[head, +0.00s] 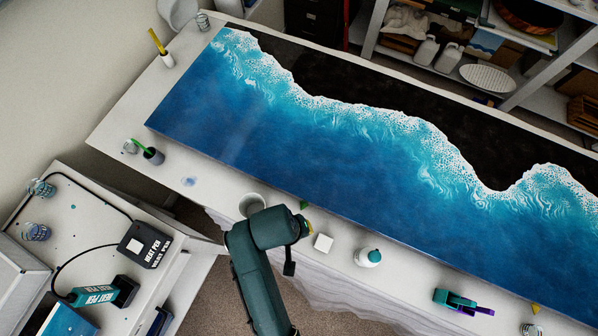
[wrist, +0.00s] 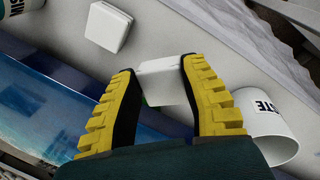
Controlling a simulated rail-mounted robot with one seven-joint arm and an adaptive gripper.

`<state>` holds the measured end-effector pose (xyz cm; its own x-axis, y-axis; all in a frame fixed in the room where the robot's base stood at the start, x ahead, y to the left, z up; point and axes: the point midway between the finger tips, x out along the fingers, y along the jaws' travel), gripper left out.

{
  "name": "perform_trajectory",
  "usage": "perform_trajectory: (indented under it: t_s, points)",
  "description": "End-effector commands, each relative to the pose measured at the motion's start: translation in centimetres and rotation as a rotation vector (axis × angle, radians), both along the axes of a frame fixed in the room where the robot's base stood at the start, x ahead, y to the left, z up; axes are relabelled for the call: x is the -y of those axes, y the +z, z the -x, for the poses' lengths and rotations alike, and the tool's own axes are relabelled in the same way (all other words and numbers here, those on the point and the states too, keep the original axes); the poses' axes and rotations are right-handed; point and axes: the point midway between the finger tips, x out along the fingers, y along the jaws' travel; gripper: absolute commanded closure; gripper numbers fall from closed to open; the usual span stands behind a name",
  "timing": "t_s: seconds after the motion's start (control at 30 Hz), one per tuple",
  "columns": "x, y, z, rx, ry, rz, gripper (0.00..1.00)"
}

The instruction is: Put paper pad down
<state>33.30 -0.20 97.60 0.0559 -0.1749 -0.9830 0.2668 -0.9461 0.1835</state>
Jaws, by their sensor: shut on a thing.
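A small white paper pad (wrist: 163,82) sits between the yellow fingertips of my gripper (wrist: 158,75) in the wrist view, with a finger on each side. My gripper is shut on it, over or at the pale strip of table beside the blue resin panel (wrist: 60,105). I cannot tell whether the pad touches the table. In the head view my gripper (head: 309,228) is mostly hidden by my arm, and the held pad is hidden. A second white pad (head: 323,243) lies on the table just right of my gripper; it also shows in the wrist view (wrist: 108,27).
A white waste cup (head: 252,204) stands left of my gripper, close by in the wrist view (wrist: 268,128). A white bottle (head: 368,258) stands to the right. The large resin panel (head: 330,150) fills most of the table (head: 112,135). A teal-purple tool (head: 462,302) lies farther right.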

Motion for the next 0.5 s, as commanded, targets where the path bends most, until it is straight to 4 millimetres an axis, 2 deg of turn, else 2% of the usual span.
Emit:
perform_trajectory:
  t_s: [0.23, 0.5]
  points:
    - [0.0, -3.9, 0.0, 0.001, -0.001, -0.001, 0.93]
    - [0.0, -4.3, -0.1, 0.003, 0.000, -0.002, 0.93]
